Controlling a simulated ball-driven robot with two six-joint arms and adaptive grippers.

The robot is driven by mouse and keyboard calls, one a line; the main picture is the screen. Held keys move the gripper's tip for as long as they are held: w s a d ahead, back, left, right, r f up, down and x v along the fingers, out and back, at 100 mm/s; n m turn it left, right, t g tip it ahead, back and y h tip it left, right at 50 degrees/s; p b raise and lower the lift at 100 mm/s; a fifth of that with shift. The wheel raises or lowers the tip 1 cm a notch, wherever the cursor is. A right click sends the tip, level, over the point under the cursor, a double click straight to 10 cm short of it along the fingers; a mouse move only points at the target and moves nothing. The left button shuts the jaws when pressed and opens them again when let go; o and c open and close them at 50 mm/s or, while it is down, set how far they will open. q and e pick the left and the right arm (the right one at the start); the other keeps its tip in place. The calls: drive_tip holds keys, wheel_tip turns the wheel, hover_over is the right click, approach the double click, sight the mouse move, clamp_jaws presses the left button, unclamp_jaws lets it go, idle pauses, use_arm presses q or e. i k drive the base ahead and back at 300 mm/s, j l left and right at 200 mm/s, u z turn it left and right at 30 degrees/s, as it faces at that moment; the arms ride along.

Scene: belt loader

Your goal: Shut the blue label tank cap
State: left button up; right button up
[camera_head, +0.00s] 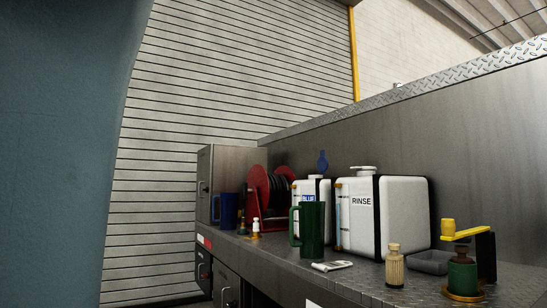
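The blue label tank (325,195) is a white tank with a blue label, standing on the metal counter left of the RINSE tank. A green mug hides part of its front. Its blue cap (322,162) stands up above the tank's top, tilted open on edge. The tank's opening is too small to make out. Neither of my grippers is in view.
The RINSE tank (405,215) has a white cap (363,169). The green mug (312,228) stands in front. A red hose reel (258,190) and blue mug (228,210) are left. A wooden shaker (395,266), grey tray (430,262) and yellow-handled grinder (463,275) are right.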

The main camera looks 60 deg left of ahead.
sight(323, 163)
drive_tip(key=u, duration=1.55)
drive_tip(key=i+j+u, duration=0.1)
drive_tip(key=i, duration=0.2)
